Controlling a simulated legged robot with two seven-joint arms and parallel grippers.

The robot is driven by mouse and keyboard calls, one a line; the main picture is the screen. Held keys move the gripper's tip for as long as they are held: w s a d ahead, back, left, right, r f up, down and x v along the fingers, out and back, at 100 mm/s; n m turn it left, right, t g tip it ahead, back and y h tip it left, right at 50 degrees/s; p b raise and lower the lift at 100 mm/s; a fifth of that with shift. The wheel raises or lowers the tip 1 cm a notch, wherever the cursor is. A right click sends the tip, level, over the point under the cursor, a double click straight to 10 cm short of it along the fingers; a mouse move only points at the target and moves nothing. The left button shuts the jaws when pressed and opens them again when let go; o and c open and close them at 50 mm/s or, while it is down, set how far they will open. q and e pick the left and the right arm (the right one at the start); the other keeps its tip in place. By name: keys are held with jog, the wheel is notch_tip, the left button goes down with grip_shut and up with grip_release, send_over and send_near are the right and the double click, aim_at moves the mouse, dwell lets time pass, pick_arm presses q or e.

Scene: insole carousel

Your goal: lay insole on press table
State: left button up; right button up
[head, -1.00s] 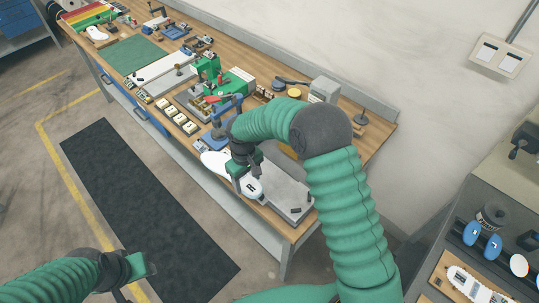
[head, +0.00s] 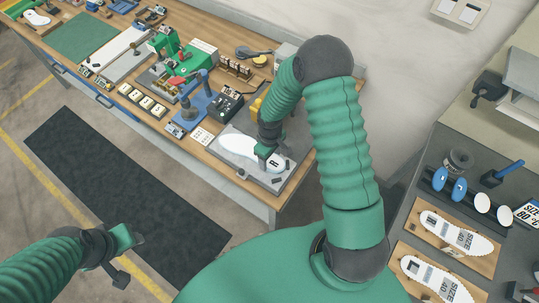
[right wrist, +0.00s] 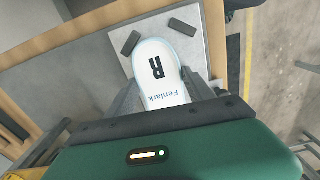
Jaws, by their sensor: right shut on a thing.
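A blue hand press (head: 190,112) and a black control box (head: 226,104) stand beside the press table. At right, a grey bench holds boards with white insoles (head: 455,232) and blue and white pads (head: 458,190). A dark mat (head: 125,185) lies on the floor.

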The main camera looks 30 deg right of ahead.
jog(key=shift+s+a+f, duration=0.15)
jog(key=shift+s, duration=0.05)
jog(key=shift+s+a, duration=0.1)
jog(key=shift+a, duration=0.3)
jog(key=shift+a+f, duration=0.1)
jog(key=shift+a, duration=0.05)
jog(key=o, duration=1.1)
jog(key=shift+w, duration=0.25)
jog(key=shift+c, duration=0.2)
jog(key=shift+w, duration=0.1)
jog(key=shift+d+r, duration=0.25)
jog(key=shift+d, duration=0.2)
notch_tip(320, 180, up, 12)
jog(key=b, duration=0.2)
pick_arm(q)
jog(key=shift+s+a+f, duration=0.4)
jog(key=shift+a+f, duration=0.05)
jog(key=shift+f, duration=0.1)
pick_arm(e)
jog(key=s+a+r+m+t, duration=0.2)
jog(key=s+a+r+m, duration=0.1)
jog(key=s+a+r, duration=0.2)
jog(key=s+a, duration=0.2)
jog(key=s, duration=0.2)
jog(key=shift+s+a+r+m+t, duration=0.4)
